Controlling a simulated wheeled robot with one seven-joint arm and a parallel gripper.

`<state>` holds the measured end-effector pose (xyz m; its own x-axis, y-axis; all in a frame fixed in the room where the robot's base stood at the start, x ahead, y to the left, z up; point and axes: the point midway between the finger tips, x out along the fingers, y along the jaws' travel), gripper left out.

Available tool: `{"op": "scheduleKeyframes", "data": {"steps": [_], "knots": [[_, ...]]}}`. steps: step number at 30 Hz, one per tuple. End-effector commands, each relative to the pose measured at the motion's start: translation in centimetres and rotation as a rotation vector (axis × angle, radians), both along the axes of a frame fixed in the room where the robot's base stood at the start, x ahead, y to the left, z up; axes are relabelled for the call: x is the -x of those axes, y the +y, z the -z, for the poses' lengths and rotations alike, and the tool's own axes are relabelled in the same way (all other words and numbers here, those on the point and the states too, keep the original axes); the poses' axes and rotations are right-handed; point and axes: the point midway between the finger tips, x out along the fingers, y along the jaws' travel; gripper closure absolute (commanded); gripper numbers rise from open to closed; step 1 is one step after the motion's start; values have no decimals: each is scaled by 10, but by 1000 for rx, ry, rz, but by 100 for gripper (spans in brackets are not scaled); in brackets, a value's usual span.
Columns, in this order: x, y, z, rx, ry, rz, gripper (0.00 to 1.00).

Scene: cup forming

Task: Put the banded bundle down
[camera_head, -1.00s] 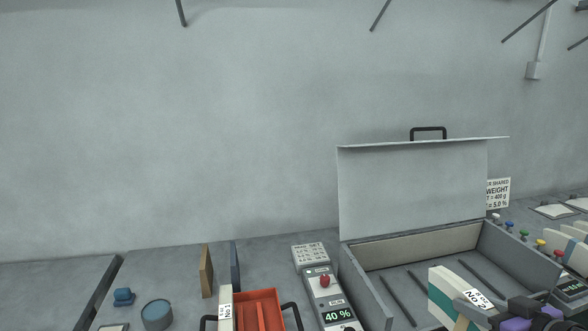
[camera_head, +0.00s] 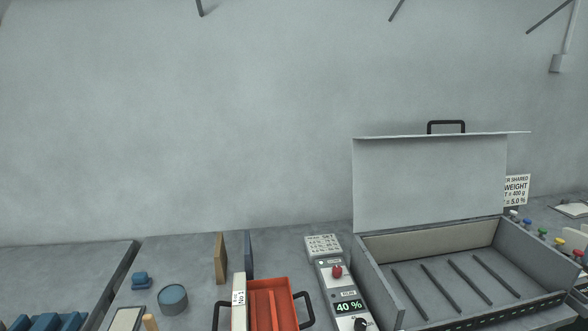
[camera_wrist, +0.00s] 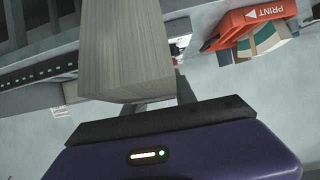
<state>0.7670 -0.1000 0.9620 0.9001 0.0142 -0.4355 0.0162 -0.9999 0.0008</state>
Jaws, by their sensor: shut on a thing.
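My gripper (camera_wrist: 168,108) shows in the wrist view, with its purple body at the bottom. It is shut on a pale bundle (camera_wrist: 128,58) of stacked sheets, which extends up and away from the jaws. No band on the held bundle can be made out in this view; the jaws' contact is partly hidden. The head view shows neither my gripper nor the held bundle.
In the head view, an open grey case (camera_head: 377,279) with dark bars stands right. A control box (camera_head: 341,290) reading 40 % and an orange tray (camera_head: 284,296) stand left of it. In the wrist view, an orange piece marked PRINT (camera_wrist: 262,16) is near a teal-banded block (camera_wrist: 266,41).

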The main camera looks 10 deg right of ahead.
Motion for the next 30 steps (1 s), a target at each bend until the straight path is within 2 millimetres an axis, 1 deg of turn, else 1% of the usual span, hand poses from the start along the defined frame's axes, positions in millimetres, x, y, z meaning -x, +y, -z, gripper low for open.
{"op": "scheduleKeyframes", "data": {"steps": [1, 3, 6, 9, 14, 15, 18, 26, 28, 30], "knots": [[6, 18, 20, -4, 7, -5, 100], [11, 36, 42, -4, 6, -1, 100], [17, 57, 69, -3, 3, 4, 100], [22, 74, 91, -1, 1, 9, 100], [29, 99, 121, -1, -1, 14, 100], [30, 101, 124, -1, -4, 18, 100], [29, 98, 122, -2, -4, 23, 100], [28, 98, 121, -2, -6, 22, 100], [28, 99, 128, 1, -6, 17, 100], [28, 100, 130, 1, -5, 15, 100]]}}
